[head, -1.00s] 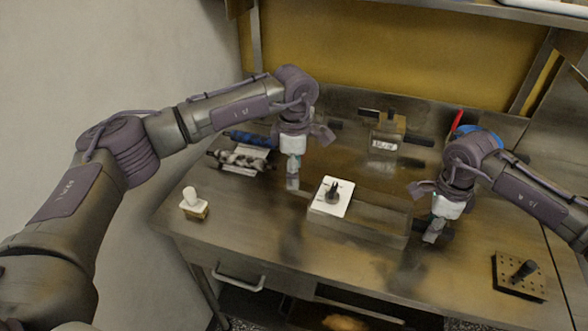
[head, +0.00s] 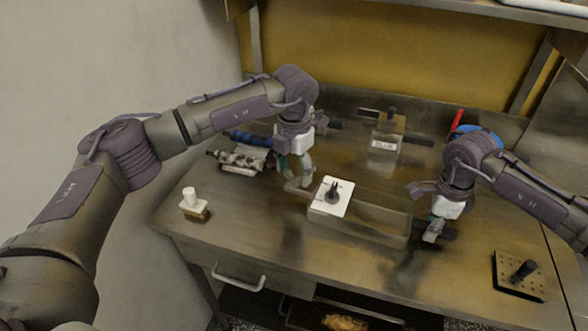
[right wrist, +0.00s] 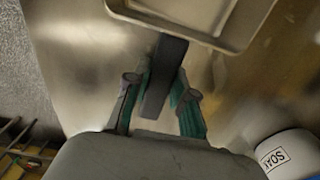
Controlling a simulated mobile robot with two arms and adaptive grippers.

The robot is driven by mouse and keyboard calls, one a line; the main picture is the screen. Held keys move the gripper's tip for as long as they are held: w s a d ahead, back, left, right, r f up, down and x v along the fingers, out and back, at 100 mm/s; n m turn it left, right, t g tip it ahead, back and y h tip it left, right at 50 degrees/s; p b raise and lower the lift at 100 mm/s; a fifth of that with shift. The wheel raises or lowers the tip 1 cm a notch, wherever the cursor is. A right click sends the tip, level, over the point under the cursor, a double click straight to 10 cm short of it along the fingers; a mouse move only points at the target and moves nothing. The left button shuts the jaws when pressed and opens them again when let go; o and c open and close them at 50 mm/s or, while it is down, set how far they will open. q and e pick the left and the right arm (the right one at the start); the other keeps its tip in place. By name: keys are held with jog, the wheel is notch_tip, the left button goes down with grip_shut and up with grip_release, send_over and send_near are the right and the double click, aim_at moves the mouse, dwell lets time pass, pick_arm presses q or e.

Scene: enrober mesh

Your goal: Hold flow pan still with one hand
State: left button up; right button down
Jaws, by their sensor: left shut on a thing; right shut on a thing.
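The flow pan (head: 375,234) is a long, shallow metal pan on the table, also in the right wrist view (right wrist: 224,40). A white card (head: 323,203) with a black knob-like piece (head: 333,194) lies over its left part. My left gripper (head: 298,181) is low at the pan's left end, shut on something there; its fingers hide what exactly. My right gripper (head: 433,234), also in the right wrist view (right wrist: 160,105), is shut on a dark bar (right wrist: 165,75) that reaches to the pan's rim and looks like its handle.
A small white-knobbed block (head: 194,207) stands at the left front. Rollers (head: 240,160) lie behind it. A labelled box (head: 386,144) is at the back, a perforated block (head: 518,275) at the right front. The table front is clear.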

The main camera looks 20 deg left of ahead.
aim_at(294, 173)
pick_arm(q)
jog(key=shift+n, duration=1.7)
jog(key=o, duration=1.2)
jog(key=shift+c, duration=0.2)
notch_tip(294, 173, up, 12)
